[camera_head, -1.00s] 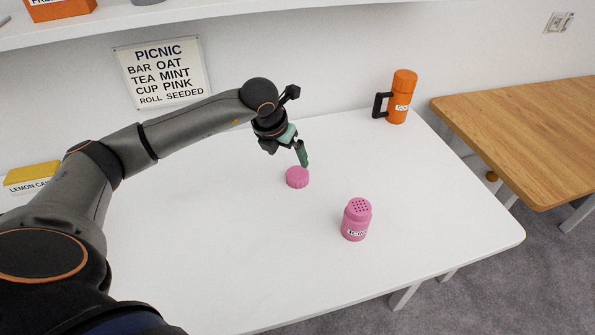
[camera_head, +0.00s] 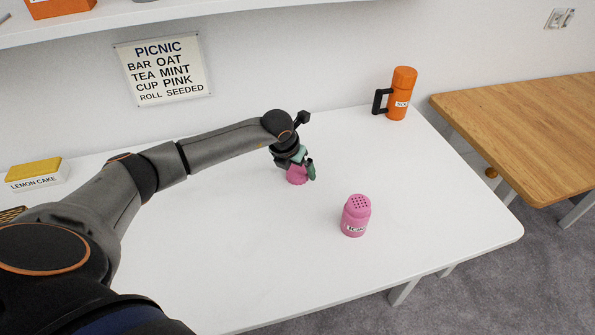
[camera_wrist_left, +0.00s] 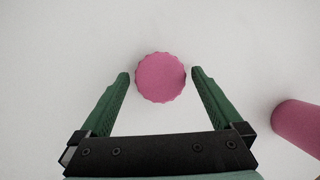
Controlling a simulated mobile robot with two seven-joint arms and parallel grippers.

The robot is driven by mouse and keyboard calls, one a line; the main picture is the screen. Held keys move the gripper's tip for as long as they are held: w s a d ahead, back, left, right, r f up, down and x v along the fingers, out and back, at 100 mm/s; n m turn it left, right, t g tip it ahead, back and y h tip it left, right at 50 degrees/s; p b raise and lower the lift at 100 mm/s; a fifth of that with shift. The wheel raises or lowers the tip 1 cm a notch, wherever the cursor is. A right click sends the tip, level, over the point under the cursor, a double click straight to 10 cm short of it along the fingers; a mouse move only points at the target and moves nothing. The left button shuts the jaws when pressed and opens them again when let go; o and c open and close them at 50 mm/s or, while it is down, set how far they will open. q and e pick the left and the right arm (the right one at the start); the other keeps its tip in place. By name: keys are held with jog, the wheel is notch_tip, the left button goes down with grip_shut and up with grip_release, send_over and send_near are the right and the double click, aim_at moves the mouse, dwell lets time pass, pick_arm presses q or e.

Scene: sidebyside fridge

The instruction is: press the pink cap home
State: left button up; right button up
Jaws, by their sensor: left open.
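The pink cap (camera_head: 297,174) lies on the white table, partly hidden by my left gripper (camera_head: 303,170) in the head view. In the left wrist view the scalloped pink cap (camera_wrist_left: 161,77) sits between the green fingertips of my left gripper (camera_wrist_left: 160,80), which is open. A small gap shows on the cap's left side; its right edge is close to the right finger. The pink shaker (camera_head: 356,216) stands upright and uncapped, its holed top showing, to the right and nearer to me. Its side shows at the right edge of the left wrist view (camera_wrist_left: 298,128). My right gripper is not in view.
An orange flask with a black handle (camera_head: 402,95) stands at the table's back right. A lemon cake box (camera_head: 37,175) is at the far left. A sign (camera_head: 163,70) hangs on the wall. A wooden table (camera_head: 530,135) is at the right.

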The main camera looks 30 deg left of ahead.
aim_at(297, 170)
pick_arm(q)
jog(key=c, duration=1.2)
jog(key=shift+r, duration=0.1)
jog(key=shift+r, duration=0.45)
notch_tip(297, 170, up, 2)
jog(key=shift+r+b, duration=0.2)
jog(key=shift+b, duration=0.1)
jog(key=s+d+r, duration=0.1)
jog(key=s+r, duration=0.2)
jog(key=s, duration=0.1)
jog(key=s+d+r, duration=0.2)
jog(key=s+r, duration=0.1)
jog(key=s, duration=0.1)
jog(key=s+d+r+b, duration=0.1)
jog(key=s+r, duration=0.2)
jog(key=s, duration=0.2)
jog(key=shift+s+d+r, duration=0.1)
jog(key=shift+d+r, duration=0.25)
